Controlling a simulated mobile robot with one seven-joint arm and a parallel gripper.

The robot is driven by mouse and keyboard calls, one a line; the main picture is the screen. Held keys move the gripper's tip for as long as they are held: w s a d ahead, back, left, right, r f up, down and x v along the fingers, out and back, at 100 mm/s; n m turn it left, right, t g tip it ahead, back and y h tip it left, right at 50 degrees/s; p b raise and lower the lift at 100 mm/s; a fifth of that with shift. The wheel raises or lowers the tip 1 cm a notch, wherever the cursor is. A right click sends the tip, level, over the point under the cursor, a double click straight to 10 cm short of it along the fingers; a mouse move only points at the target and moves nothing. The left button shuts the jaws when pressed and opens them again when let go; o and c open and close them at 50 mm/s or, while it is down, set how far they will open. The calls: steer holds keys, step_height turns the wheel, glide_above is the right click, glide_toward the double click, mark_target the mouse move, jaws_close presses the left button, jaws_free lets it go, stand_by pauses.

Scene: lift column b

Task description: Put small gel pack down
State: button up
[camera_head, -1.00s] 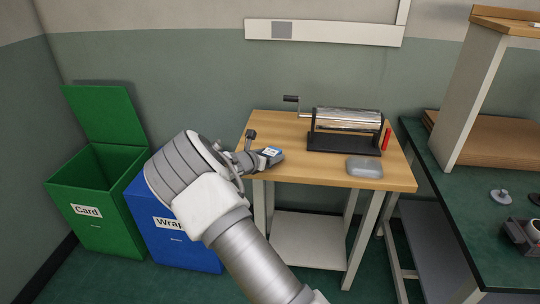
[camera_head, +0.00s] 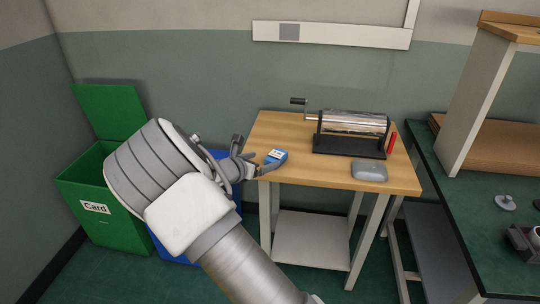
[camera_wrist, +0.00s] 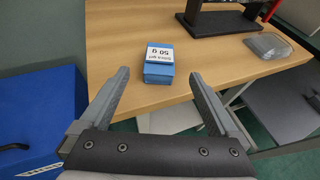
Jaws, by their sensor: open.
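The small gel pack (camera_head: 276,156) is a blue block with a white label. It rests on the wooden table (camera_head: 290,126) near its left front edge. In the wrist view the gel pack (camera_wrist: 158,65) lies ahead of my gripper (camera_wrist: 160,80), between the lines of the two fingers but beyond their tips. My gripper (camera_head: 252,157) is open and empty, at the table's left front edge in the head view. No finger touches the pack in the wrist view.
A foil roll on a black stand (camera_head: 350,130) with a crank and a grey tray-like pack (camera_head: 369,171) are on the table. A green Card bin (camera_head: 100,205) and a blue bin (camera_wrist: 40,120) stand left. A green-topped bench (camera_head: 480,200) is right. The table's middle is clear.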

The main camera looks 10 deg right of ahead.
steer(key=s+d+r+m+g+y, duration=0.1)
steer(key=s+d+r+m+g, duration=0.1)
steer(key=s+d+r+m, duration=0.25)
steer(key=s+d+r+m+g+y, duration=0.1)
steer(key=s+d+r+m+g, duration=0.15)
steer(key=s+m, duration=0.4)
steer(key=s+d+r+m+g+y, duration=0.1)
steer(key=s+d+r+m+g, duration=0.2)
steer(key=s, duration=0.4)
steer(key=s+a+r+m+t+y, duration=0.1)
steer(key=s+a+r+m+y, duration=0.1)
steer(key=s+m, duration=0.5)
steer(key=s+a+r+m+t+y, duration=0.2)
steer(key=s+r+m, duration=0.4)
steer(key=s, duration=0.8)
steer(key=shift+s+r+m+y, duration=0.15)
steer(key=shift+s+m+y, duration=0.25)
steer(key=shift+y, duration=0.5)
step_height(320, 180, up, 16)
steer(key=p, duration=1.6)
steer(key=shift+c, duration=0.2)
